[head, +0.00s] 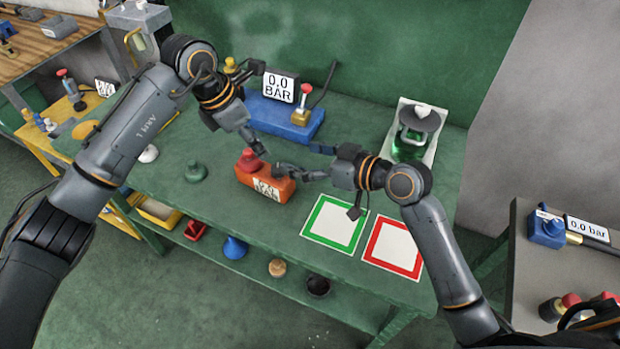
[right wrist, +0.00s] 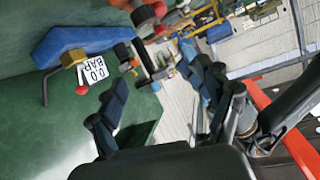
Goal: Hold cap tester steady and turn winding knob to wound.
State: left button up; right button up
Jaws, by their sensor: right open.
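An orange box (head: 277,188) with a red knob (head: 250,160) on top and a black-on-white label on its front stands on the green bench; it appears to be the cap tester. My left gripper (head: 262,151) is just above and beside the red knob; its fingers are too small to tell open or shut, or whether they touch. My right gripper (head: 285,171) is open at the box's right end; contact is unclear.
A blue gauge unit (head: 290,120) with a 0.0 BAR display (head: 279,87) stands behind. A green jar (head: 410,135) on a white pad is at back right. Green-framed (head: 335,224) and red-framed (head: 393,246) squares lie bare in front right. A green knob-like piece (head: 196,172) lies left.

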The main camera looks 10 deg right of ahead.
aim_at(265, 171)
notch_tip(265, 171, down, 6)
jog(key=n+g, duration=0.1)
jog(key=n, duration=0.2)
jog(key=x, duration=0.8)
jog(key=f+x, duration=0.1)
jog(key=x, duration=0.4)
jog(key=shift+s+d, duration=0.1)
jog(key=shift+d, duration=0.1)
jog(key=c, duration=1.6)
